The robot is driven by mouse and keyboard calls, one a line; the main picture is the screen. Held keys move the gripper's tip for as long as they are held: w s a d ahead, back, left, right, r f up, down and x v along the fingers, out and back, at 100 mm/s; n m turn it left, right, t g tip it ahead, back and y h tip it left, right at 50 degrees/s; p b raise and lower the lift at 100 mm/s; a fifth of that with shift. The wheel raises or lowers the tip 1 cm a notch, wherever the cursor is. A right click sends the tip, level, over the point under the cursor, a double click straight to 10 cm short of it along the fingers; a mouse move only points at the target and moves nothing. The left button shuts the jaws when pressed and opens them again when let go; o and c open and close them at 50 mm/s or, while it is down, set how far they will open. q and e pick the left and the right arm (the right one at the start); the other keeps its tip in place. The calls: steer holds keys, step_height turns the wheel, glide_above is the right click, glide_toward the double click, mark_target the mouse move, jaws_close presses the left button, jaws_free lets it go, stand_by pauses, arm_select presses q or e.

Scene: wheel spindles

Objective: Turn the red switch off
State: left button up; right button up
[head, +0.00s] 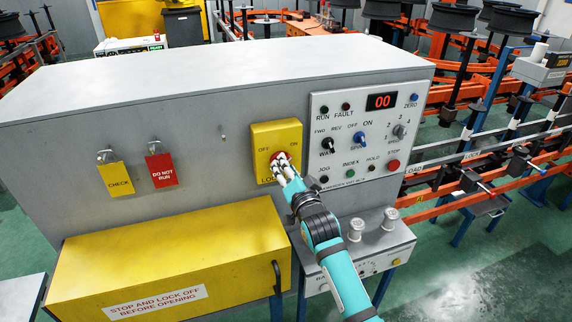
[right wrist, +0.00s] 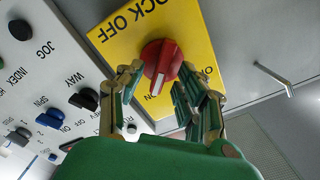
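The red switch (head: 278,156) is a round red knob on a yellow plate (head: 261,134) marked OFF at its left and ON at its right. In the right wrist view the red switch (right wrist: 161,60) shows upside down, with its white mark pointing at the ON label. My right gripper (head: 282,164) is at the knob and hides part of it in the head view. In the right wrist view the right gripper (right wrist: 160,82) is open, with fingers apart on either side of the knob. I cannot tell whether they touch it. My left gripper is out of view.
A control panel (head: 338,105) with knobs and buttons stands right of the yellow plate. A padlock with a red tag (head: 161,170) and one with a yellow tag (head: 114,179) hang to the left. A yellow box (head: 180,262) juts out below. A small hook (right wrist: 275,76) sticks out nearby.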

steer(key=shift+w, duration=0.25)
steer(key=shift+c, duration=0.3)
steer(key=shift+a, duration=0.1)
jaws_close()
steer(key=shift+n, duration=0.3)
steer(key=n, duration=1.7)
steer(key=shift+s+a, duration=0.1)
steer(key=shift+a, duration=0.25)
steer(key=shift+n, duration=0.3)
